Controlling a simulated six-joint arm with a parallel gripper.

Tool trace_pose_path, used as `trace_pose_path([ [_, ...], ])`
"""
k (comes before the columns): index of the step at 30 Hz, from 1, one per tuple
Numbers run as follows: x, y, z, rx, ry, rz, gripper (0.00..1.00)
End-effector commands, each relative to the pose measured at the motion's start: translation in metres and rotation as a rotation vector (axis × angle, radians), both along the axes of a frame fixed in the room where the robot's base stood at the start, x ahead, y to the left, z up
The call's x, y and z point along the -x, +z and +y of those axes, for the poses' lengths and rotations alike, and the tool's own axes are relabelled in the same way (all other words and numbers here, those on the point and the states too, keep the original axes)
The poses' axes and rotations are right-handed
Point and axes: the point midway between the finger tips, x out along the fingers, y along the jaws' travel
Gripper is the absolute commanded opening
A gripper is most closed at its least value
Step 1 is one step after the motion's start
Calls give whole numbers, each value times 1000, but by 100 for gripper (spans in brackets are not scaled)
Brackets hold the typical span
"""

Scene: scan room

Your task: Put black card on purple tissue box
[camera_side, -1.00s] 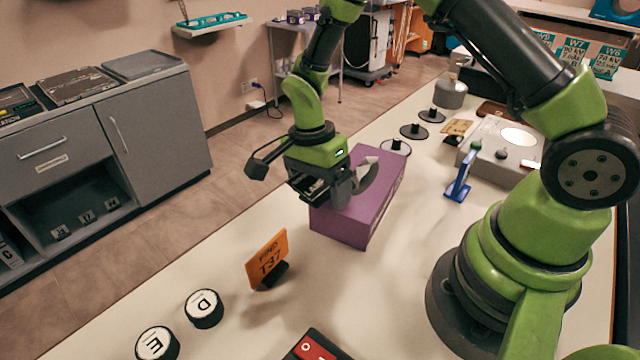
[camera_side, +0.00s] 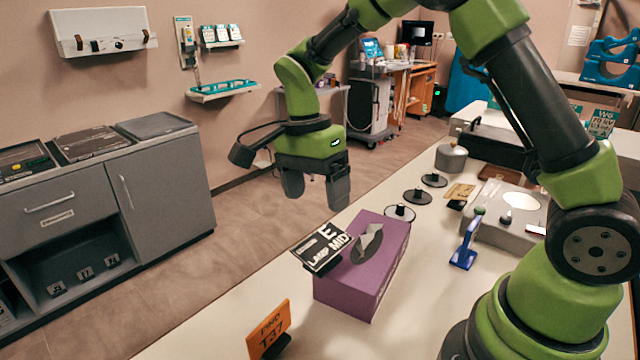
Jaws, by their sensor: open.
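The purple tissue box (camera_side: 372,277) stands on the pale table, with a grey-white tissue (camera_side: 370,242) sticking out of its top. The black card (camera_side: 321,250), with white lettering, lies on the near left end of the box top, tilted and partly overhanging the box's left edge. My gripper (camera_side: 318,198) is open and empty, above the card and apart from it, with its fingers pointing down.
An orange sign (camera_side: 268,330) stands on the table in front of the box. A blue upright piece (camera_side: 466,243) stands right of the box. Several black discs with knobs (camera_side: 417,196) line the table behind it. A grey device (camera_side: 510,222) sits at the right.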

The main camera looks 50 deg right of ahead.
Motion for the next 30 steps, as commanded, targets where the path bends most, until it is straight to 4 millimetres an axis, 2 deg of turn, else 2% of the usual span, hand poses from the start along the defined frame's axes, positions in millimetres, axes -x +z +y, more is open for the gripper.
trace_pose_path([
  [7,4,16,0,-16,41,-31,81],
  [11,20,49,1,-56,187,-134,81],
  [15,53,90,2,-87,425,-298,81],
  [21,109,124,3,-48,778,-538,81],
  [27,154,131,6,57,1059,-718,81],
  [30,165,130,6,103,1142,-767,81],
])
